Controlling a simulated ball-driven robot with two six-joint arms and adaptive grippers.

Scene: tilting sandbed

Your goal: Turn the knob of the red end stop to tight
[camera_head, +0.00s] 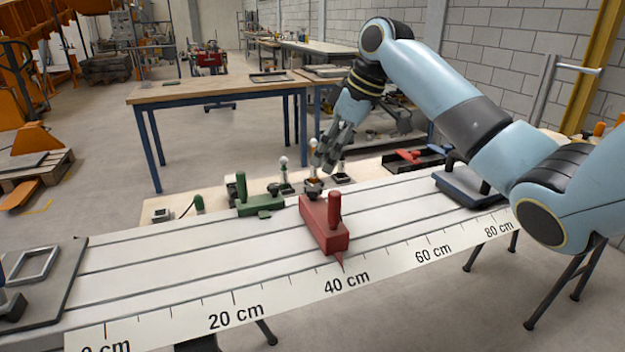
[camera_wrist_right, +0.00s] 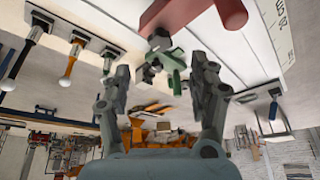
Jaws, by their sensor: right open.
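The red end stop (camera_head: 325,230) sits across the pale grooved bed near the 40 cm mark, with an upright red handle on top and a thin red pointer at the scale. A dark clamp part (camera_head: 313,188) shows at its far end. My right gripper (camera_head: 326,158) is open above the far end of the red stop. My left gripper is not in view.
A green end stop (camera_head: 260,204) stands left of the red one. Ball-topped levers (camera_head: 284,165) line the far edge. A dark blue tray-like part (camera_head: 466,186) is at the bed's right end, a grey plate (camera_head: 62,275) at its left. The near bed surface is clear.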

